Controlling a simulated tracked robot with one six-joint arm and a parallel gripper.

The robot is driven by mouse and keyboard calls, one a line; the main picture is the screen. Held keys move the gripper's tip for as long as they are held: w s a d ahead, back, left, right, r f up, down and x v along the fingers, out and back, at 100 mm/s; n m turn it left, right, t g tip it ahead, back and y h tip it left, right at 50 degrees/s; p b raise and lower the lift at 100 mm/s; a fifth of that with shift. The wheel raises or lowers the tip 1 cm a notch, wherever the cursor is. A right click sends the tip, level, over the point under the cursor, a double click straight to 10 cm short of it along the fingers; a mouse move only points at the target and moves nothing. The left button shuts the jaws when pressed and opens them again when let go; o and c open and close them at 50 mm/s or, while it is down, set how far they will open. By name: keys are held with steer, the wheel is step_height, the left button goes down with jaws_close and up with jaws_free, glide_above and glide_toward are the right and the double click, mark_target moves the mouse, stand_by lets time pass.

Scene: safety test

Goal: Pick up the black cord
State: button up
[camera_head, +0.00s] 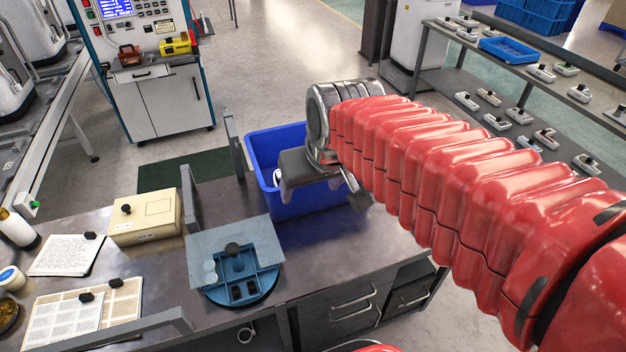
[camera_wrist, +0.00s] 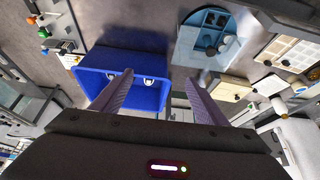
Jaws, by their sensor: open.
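I cannot make out a black cord in either view. My gripper (camera_head: 320,187) is open above the front part of a blue bin (camera_head: 262,150) on the table. No object shows between the fingers. In the wrist view my gripper (camera_wrist: 160,78) shows two spread fingers, with the blue bin (camera_wrist: 92,82) beyond them and to the left. Two small pale shapes show at the bin, too small to name. My gripper and arm hide part of the bin in the head view.
A blue round tray (camera_head: 212,283) with small black pieces stands left of the bin. A cream box (camera_head: 145,217), papers (camera_head: 68,255) and upright grey metal bars (camera_head: 189,200) are further left. Bare tabletop (camera_head: 330,240) lies in front of the bin. Shelves (camera_head: 450,70) stand behind right.

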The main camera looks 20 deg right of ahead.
steer(key=w+d+f, duration=0.3)
steer(key=w, duration=0.6)
steer(key=w+d+f, duration=0.3)
steer(key=w, duration=0.6)
steer(key=w+d+f, duration=0.7)
steer(key=w+f, duration=0.5)
steer(key=f, duration=0.1)
steer(key=shift+d+f+g, duration=0.15)
steer(key=shift+f+g, duration=0.25)
steer(key=shift+x, duration=4.3)
steer(key=shift+d+x, duration=0.2)
steer(key=shift+x, duration=2.4)
